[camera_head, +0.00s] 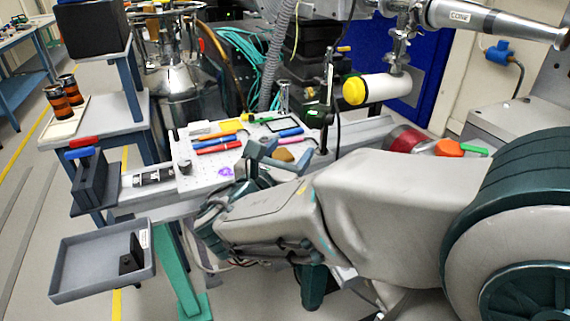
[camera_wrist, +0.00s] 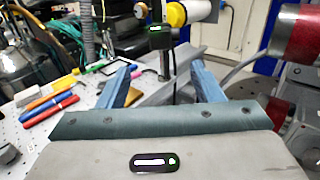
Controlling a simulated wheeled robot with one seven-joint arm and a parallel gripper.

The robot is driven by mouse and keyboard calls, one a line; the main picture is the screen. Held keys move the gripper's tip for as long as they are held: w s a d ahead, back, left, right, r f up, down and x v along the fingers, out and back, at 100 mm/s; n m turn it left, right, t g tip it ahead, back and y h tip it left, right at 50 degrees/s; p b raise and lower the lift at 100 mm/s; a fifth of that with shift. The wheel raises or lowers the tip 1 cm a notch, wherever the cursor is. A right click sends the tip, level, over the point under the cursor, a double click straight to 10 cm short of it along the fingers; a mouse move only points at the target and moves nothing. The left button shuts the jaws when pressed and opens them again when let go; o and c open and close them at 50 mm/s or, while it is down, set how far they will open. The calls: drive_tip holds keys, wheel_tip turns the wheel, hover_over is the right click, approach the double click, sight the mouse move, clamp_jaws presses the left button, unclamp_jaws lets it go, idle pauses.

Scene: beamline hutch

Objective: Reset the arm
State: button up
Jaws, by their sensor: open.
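My arm reaches from the right of the head view toward the bench in the middle. My gripper (camera_head: 270,153) is above the right part of the perforated white board (camera_head: 198,178). In the wrist view my gripper (camera_wrist: 132,78) shows two blue fingers spread wide apart, with nothing between them. Behind the fingers in that view stands a dark post with a small lit green display (camera_wrist: 159,38). My forearm and wrist hide part of the bench in the head view.
Red and blue tools (camera_head: 217,147) lie on the board left of my gripper. A white cylinder with a yellow cap (camera_head: 378,89) hangs over the bench. A grey tray (camera_head: 90,284) holding a black block (camera_head: 131,256) juts out at the lower left. Open floor shows at far left.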

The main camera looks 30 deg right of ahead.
drive_tip(key=shift+s+a, duration=0.25)
drive_tip(key=shift+a, duration=0.1)
idle(0.3)
drive_tip(key=s+d+f+m+g+y+p, duration=0.15)
drive_tip(key=s+m+g+y+p, duration=0.45)
drive_tip(key=s+m+g+p, duration=0.6)
drive_tip(key=w+a+r+m+t+y+p, duration=0.1)
drive_tip(key=a+r+m+t+y+p, duration=0.1)
drive_tip(key=m, duration=0.5)
drive_tip(key=w+a+r+m+t+y+p, duration=0.1)
drive_tip(key=a+r+m+y+p, duration=0.3)
drive_tip(key=a+m+y, duration=0.2)
drive_tip(key=shift+a+r+m+t+p, duration=0.25)
drive_tip(key=shift+a+m+t+p, duration=0.15)
drive_tip(key=shift+a, duration=0.65)
